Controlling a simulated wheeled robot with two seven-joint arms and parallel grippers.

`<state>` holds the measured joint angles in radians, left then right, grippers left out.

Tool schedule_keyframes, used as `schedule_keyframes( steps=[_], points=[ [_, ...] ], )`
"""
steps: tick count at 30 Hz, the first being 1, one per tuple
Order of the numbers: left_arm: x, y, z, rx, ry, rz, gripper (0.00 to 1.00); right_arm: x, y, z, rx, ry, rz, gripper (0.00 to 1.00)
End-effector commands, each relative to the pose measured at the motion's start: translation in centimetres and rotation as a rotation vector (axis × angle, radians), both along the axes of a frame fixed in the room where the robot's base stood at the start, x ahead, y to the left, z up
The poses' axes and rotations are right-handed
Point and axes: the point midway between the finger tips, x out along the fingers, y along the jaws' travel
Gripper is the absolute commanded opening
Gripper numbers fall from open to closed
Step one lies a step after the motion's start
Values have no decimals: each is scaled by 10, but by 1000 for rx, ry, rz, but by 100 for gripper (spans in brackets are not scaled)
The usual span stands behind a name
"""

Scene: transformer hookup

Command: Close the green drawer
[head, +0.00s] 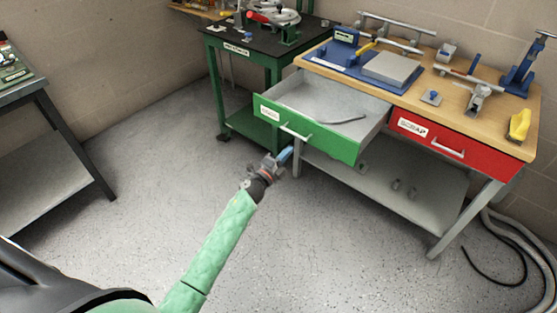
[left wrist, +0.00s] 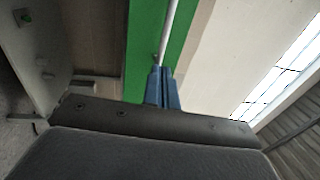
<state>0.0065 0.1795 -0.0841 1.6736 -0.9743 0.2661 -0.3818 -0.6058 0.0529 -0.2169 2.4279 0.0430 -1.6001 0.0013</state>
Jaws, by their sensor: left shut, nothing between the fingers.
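The green drawer (head: 327,138) sticks out open from the left side of the wooden-topped workbench. A dark curved item lies inside it. Its light bar handle (head: 296,131) runs along the front; the handle also shows in the left wrist view (left wrist: 169,30) against the green drawer front (left wrist: 140,45). My left gripper (head: 287,154) is shut and empty, with blue fingertips just below the handle and the drawer front. In the left wrist view its fingertips (left wrist: 161,72) point toward the handle. I cannot tell whether they touch it. My right gripper is not in view.
A shut red drawer (head: 455,140) marked SCRAP is to the right. The bench top (head: 400,82) holds a blue mat, clamps and a yellow tool. A green-legged table (head: 237,52) stands behind left. A grey lower shelf (head: 400,187) is under the drawers. Open floor lies left.

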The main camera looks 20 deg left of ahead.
Motion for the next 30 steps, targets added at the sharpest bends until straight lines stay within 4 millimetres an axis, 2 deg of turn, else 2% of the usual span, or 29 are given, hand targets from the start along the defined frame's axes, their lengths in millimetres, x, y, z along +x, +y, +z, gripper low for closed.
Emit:
schedule_keyframes(
  steps=[3,9,26,30],
  points=[
    [18,-7,7,-2,0,1,0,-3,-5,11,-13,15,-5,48],
    [38,-14,10,-1,-1,1,0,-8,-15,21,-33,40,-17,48],
    [45,-16,9,-1,0,0,0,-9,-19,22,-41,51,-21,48],
    [53,-19,9,0,-1,0,0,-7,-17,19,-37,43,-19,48]
  ],
)
